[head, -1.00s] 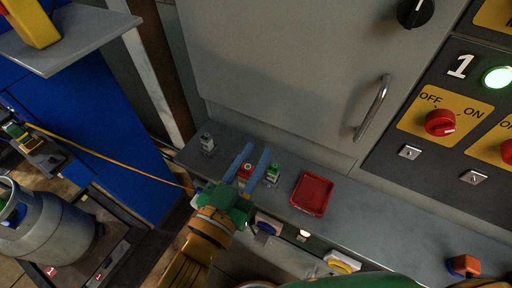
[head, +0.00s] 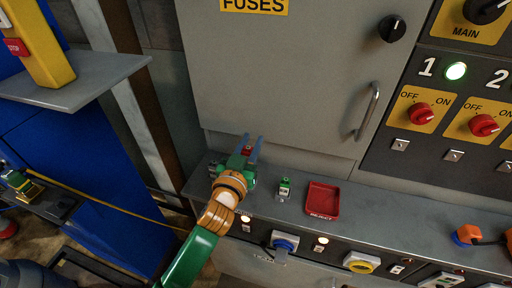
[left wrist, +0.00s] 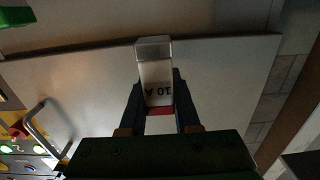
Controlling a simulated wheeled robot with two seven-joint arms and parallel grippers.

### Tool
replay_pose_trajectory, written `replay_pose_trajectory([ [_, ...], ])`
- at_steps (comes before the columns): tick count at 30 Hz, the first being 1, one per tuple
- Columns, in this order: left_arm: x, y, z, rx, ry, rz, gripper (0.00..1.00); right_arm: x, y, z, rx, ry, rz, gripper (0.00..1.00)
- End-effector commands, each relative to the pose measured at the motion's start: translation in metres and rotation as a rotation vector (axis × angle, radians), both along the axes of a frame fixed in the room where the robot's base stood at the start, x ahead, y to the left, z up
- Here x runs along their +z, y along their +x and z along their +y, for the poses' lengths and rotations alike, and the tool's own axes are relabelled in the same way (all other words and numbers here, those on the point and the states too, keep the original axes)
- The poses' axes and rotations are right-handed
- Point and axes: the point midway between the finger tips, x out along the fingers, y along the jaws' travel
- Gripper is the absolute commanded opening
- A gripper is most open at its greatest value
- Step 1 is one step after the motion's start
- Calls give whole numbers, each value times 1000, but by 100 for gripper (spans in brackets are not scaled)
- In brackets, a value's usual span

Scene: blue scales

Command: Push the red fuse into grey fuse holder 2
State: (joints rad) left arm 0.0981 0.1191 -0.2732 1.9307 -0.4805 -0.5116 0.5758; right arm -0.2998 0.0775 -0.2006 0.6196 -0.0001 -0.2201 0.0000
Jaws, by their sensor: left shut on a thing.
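My left gripper (head: 250,149) is shut on the red fuse (head: 247,151) and holds it in front of the lower cabinet face, above the left part of the grey ledge. In the left wrist view, the fuse (left wrist: 155,75) sits between the two fingers (left wrist: 158,105), with a pale body marked "10 A", a metal cap and a red band near the palm. The cabinet door (head: 290,85) labelled FUSES is shut. No grey fuse holder can be made out. My right gripper is not in view.
A green-topped fuse (head: 284,188) stands on the ledge (head: 390,205), right of my left gripper. A red tray (head: 322,198) lies beside it. The door handle (head: 368,110) sticks out, and a panel with red switches (head: 421,113) is at the right.

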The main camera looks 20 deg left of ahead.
Motion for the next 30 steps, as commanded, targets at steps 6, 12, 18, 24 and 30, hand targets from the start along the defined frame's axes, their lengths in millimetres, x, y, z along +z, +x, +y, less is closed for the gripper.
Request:
replay_pose_trajectory([
  [6, -2, 0, 0, -1, 0, 1, 0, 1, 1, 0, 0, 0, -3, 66],
  [12, -24, 0, 0, -1, -1, 1, 0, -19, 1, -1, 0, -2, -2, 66],
  [18, -51, 0, -1, -2, -1, 0, 0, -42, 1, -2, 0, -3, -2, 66],
  [24, -59, -1, -1, -2, 0, 0, 0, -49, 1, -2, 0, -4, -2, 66],
  [30, -58, -1, -1, -2, 0, 0, 0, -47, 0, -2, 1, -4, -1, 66],
])
